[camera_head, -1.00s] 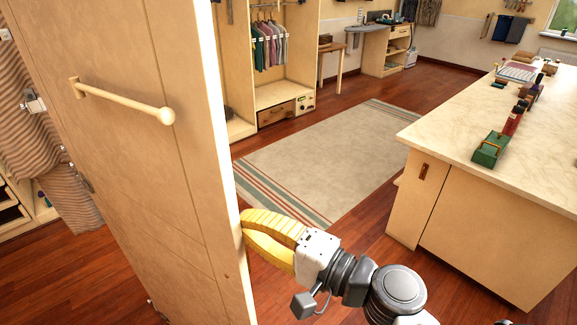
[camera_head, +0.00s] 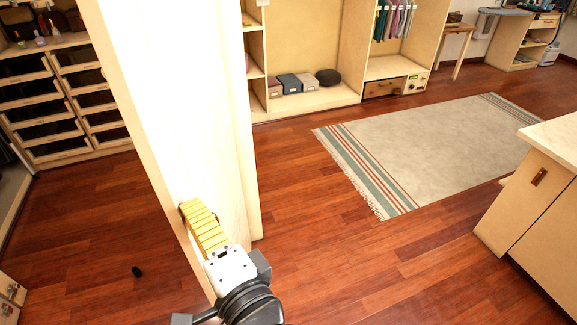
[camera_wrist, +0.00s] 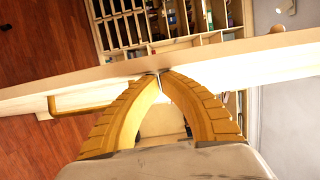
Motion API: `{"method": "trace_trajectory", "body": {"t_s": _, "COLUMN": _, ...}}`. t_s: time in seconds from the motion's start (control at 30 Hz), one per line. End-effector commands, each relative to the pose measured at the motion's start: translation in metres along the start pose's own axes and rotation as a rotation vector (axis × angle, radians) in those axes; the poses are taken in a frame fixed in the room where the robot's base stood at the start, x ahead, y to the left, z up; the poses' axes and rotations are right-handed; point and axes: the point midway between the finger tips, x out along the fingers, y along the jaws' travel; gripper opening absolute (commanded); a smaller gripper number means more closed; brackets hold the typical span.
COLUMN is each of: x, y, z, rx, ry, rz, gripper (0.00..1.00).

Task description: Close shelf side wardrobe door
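The wardrobe door (camera_head: 165,90) stands open as a tall, brightly lit panel left of centre in the head view. Its narrow edge crosses the wrist view (camera_wrist: 60,88) from left to right. My gripper (camera_head: 187,206) has yellow ribbed fingers and is at the door in the head view. In the wrist view its fingertips (camera_wrist: 160,75) come together right at the door edge, with nothing seen held between them. Whether they press on the door is hard to tell.
Drawer shelving (camera_head: 60,100) stands at left behind the door. Open wardrobe shelves (camera_head: 310,100) stand at the back. A striped rug (camera_head: 430,150) lies to the right, with a counter (camera_head: 530,200) at the right edge. A small black object (camera_head: 137,271) lies on the wood floor.

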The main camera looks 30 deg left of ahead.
Motion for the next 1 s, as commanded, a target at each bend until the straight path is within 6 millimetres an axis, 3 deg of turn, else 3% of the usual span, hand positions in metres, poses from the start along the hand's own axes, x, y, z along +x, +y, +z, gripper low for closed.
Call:
{"method": "trace_trajectory", "body": {"t_s": 0.1, "x": 0.013, "y": 0.001, "z": 0.023, "rx": 0.0, "ry": -0.005, "rz": 0.0, "gripper": 0.0}}
{"method": "trace_trajectory", "body": {"t_s": 0.3, "x": 0.026, "y": 0.0, "z": 0.043, "rx": 0.0, "ry": -0.002, "rz": 0.0, "gripper": 0.0}}
{"method": "trace_trajectory", "body": {"t_s": 1.0, "x": 0.032, "y": -0.002, "z": 0.05, "rx": 0.0, "ry": 0.001, "rz": 0.0, "gripper": 0.0}}
